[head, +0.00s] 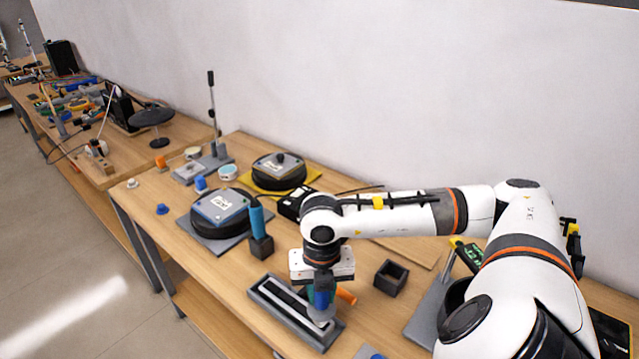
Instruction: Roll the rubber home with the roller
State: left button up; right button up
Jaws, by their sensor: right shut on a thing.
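My right gripper (322,286) points down over the near end of a grey frame (258,292) on the bench. It is shut on what looks like the roller, whose grey lower part (321,316) shows below the fingers at the frame's near right end. An orange handle-like piece (346,296) sticks out to the right of the fingers. Inside the frame is a long light-edged channel with a dark strip (284,303), which may be the rubber. I cannot tell whether the roller touches the strip. My left gripper is not in view.
A blue-handled tool stands in a dark holder (262,247) behind the frame. An empty dark square box (390,277) is to the right. Two round black units, one on a grey mat (183,222) and one on a yellow mat (313,174), stand farther back. The bench's front edge is close to the frame.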

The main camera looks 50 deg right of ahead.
jog(key=shift+r+p, duration=2)
jog(key=shift+r, duration=1.6)
